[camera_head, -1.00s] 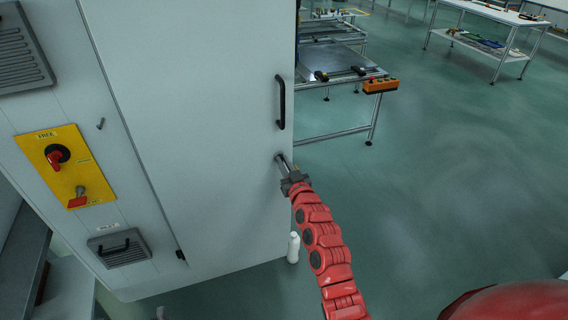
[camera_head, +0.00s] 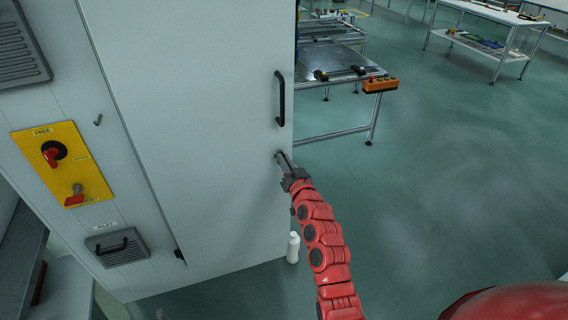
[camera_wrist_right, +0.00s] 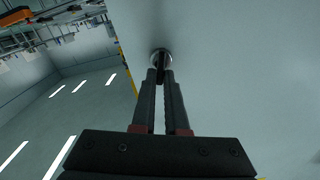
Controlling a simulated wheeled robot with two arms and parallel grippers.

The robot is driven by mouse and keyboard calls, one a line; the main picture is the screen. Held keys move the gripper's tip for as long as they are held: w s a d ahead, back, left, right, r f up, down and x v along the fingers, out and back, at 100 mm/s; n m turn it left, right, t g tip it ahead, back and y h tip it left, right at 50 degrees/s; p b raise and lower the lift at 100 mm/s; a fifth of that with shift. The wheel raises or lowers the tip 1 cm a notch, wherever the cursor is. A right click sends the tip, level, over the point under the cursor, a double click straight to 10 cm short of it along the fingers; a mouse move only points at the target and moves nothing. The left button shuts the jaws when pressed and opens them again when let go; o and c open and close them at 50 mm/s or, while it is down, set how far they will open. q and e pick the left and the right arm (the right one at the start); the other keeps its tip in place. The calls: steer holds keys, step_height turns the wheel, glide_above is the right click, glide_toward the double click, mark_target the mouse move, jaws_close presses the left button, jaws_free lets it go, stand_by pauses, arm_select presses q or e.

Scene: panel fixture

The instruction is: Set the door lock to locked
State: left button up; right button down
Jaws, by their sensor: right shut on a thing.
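The door lock (camera_wrist_right: 154,55) is a small round metal fitting on the grey cabinet door (camera_head: 205,130), below the black door handle (camera_head: 281,100). My right gripper (camera_head: 283,157) reaches it from below and right in the head view. In the right wrist view the two fingers (camera_wrist_right: 162,76) are closed together on a dark key or knob (camera_wrist_right: 163,70) at the lock's centre. The fingertips cover most of it, so its turn angle and any locked marking cannot be read. My left gripper is not in view.
A yellow panel (camera_head: 63,164) with a red rotary switch and a key sits left of the door. A white bottle (camera_head: 293,247) stands on the floor near my right arm. A metal table (camera_head: 335,65) stands behind; the floor at right is clear.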

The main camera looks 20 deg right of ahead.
steer(key=m, duration=0.9)
steer(key=f+m, duration=0.1)
steer(key=m, duration=0.4)
steer(key=shift+d+b, duration=0.35)
steer(key=shift+d, duration=0.05)
steer(key=shift+m, duration=0.3)
steer(key=c, duration=0.9)
jaws_free()
steer(key=shift+c, duration=0.2)
steer(key=shift+s, duration=0.1)
